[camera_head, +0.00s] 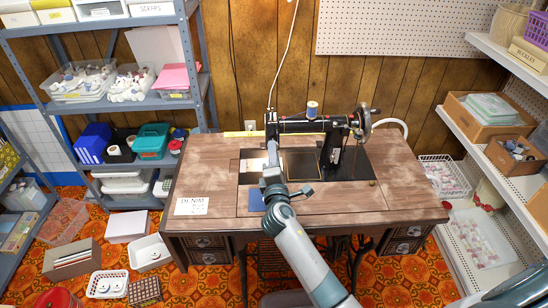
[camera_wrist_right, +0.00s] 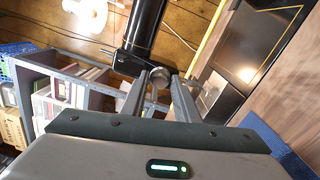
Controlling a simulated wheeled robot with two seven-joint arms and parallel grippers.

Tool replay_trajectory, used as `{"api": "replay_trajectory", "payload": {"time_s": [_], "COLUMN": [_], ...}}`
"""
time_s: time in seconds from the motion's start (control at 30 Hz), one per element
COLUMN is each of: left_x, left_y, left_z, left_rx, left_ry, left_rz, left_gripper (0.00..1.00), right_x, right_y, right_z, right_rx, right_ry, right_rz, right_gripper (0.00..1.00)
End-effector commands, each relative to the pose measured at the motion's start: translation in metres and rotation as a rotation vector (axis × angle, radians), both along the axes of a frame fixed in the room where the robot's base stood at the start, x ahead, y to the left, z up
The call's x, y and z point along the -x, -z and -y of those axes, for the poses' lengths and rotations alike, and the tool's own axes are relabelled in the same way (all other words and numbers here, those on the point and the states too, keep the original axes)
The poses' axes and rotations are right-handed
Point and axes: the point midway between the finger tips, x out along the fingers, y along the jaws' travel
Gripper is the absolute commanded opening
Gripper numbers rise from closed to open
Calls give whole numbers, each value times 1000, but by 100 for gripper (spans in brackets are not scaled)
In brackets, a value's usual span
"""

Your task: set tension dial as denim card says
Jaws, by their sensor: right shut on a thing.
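The black sewing machine (camera_head: 298,126) stands on the wooden treadle table (camera_head: 225,160). My right arm reaches over the table to the machine's left end. My right gripper (camera_head: 271,148) is at that head end. In the right wrist view the fingers of my right gripper (camera_wrist_right: 159,88) are shut on a small round metal tension dial (camera_wrist_right: 160,75) beside the black machine body (camera_wrist_right: 145,35). The dial's marks cannot be read, and the gripper hides it in the head view. The white denim card (camera_head: 191,206) lies at the table's front left; its smaller print is unreadable. My left gripper is not in view.
A blue cloth piece (camera_head: 256,200) lies on the table beside my right arm. A thread spool (camera_head: 312,108) stands on top of the machine, with the handwheel (camera_head: 363,122) at its right. Shelves flank the table on both sides. The table's right front is clear.

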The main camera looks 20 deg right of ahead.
Motion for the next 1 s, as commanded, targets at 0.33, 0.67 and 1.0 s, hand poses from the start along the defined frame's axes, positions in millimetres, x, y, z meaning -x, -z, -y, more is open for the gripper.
{"api": "replay_trajectory", "payload": {"time_s": [0.33, 0.67, 1.0], "left_x": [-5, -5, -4], "left_y": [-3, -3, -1], "left_z": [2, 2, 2], "left_rx": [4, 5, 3], "left_ry": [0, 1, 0], "left_rz": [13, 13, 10], "left_gripper": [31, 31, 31], "right_x": [0, 0, 7], "right_y": [1, 1, 1], "right_z": [0, 0, -2], "right_rx": [-18, -16, -15], "right_ry": [1, 0, -1], "right_rz": [3, 3, 4], "right_gripper": [6, 39, 39]}}
